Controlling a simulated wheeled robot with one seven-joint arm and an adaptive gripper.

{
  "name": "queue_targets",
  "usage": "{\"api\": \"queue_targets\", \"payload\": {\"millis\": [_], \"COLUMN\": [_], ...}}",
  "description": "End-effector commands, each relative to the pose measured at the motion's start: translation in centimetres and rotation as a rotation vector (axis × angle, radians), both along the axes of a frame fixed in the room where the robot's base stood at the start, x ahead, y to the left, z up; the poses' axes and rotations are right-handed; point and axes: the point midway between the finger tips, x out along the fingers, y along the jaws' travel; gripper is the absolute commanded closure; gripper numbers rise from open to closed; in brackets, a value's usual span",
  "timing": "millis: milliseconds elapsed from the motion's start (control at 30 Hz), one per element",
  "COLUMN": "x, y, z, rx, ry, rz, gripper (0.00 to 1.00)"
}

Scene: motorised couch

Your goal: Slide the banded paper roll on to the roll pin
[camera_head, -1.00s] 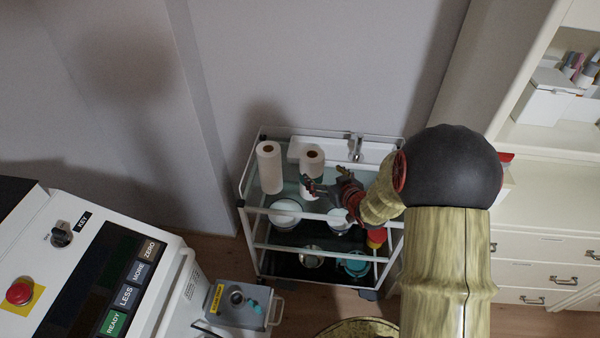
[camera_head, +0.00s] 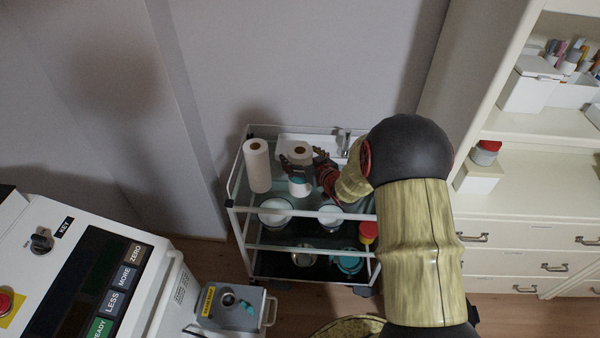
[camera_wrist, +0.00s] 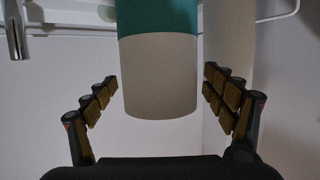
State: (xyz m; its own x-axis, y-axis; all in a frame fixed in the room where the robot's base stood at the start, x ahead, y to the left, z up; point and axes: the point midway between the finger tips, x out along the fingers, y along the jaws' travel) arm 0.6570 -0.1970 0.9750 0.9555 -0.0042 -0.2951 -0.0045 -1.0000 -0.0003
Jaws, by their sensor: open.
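The banded paper roll (camera_head: 300,150) stands upright on the top shelf of the trolley, white with a teal band low on it. In the wrist view the roll (camera_wrist: 160,75) fills the middle, with its teal part at the top of the picture and its white end below. My gripper (camera_head: 301,162) is at the roll in the head view. In the wrist view my gripper (camera_wrist: 160,88) is open, one finger on each side of the white part, with visible gaps.
A plain white roll (camera_head: 257,166) stands close on the left. The trolley (camera_head: 234,210) has a raised rail and holds bowls lower down. The couch control panel (camera_head: 120,285) is at the lower left, shelving (camera_head: 520,185) at the right.

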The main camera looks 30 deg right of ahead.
Motion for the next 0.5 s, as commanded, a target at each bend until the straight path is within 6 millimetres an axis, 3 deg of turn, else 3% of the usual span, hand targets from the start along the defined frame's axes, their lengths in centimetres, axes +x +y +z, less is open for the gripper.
{"api": "queue_targets", "payload": {"millis": [133, 500], "x": [-0.03, -0.05], "y": [-0.01, -0.02], "z": [0.04, 0.03], "rx": [0.0, 0.0], "ry": [0.0, 0.001], "rz": [0.0, -0.001], "gripper": [0.16, 0.37]}}
